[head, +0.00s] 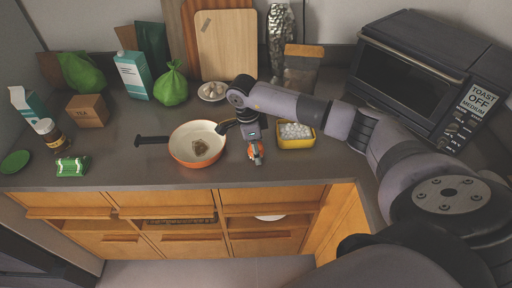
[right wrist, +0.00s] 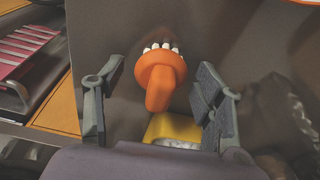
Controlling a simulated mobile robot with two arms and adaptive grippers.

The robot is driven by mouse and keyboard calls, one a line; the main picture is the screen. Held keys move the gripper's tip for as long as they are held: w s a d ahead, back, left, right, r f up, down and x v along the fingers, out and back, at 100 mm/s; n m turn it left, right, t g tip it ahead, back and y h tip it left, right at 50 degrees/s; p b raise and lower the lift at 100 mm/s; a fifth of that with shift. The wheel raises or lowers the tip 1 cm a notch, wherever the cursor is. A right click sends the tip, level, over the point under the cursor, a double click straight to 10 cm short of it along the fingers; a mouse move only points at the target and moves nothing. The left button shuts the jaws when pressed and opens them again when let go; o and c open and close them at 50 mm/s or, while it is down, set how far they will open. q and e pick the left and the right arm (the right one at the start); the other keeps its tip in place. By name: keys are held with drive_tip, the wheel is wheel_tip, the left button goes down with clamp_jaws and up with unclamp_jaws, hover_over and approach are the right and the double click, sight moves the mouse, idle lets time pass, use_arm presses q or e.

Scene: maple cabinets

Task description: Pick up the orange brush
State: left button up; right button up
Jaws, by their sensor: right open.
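The orange brush (right wrist: 160,78) has a rounded orange handle and white bristles. In the right wrist view it lies between the two fingers of my right gripper (right wrist: 158,95), which is open, with gaps on both sides. In the head view the brush (head: 257,154) lies on the grey counter near its front edge, partly hidden by my right gripper (head: 248,138), which is just above it. I cannot tell the exact height gap. My left gripper is not in view.
An orange-rimmed pan (head: 184,156) with a brown item in it stands just left of the brush. A yellow container (head: 296,143) of white pieces stands to the right. A toaster oven (head: 410,80) is at the back right.

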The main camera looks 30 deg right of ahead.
drive_tip(key=shift+c, duration=0.4)
drive_tip(key=c, duration=1.2)
wheel_tip(320, 180, up, 11)
drive_tip(key=b, duration=0.3)
drive_tip(key=shift+w, duration=0.15)
wheel_tip(320, 180, up, 9)
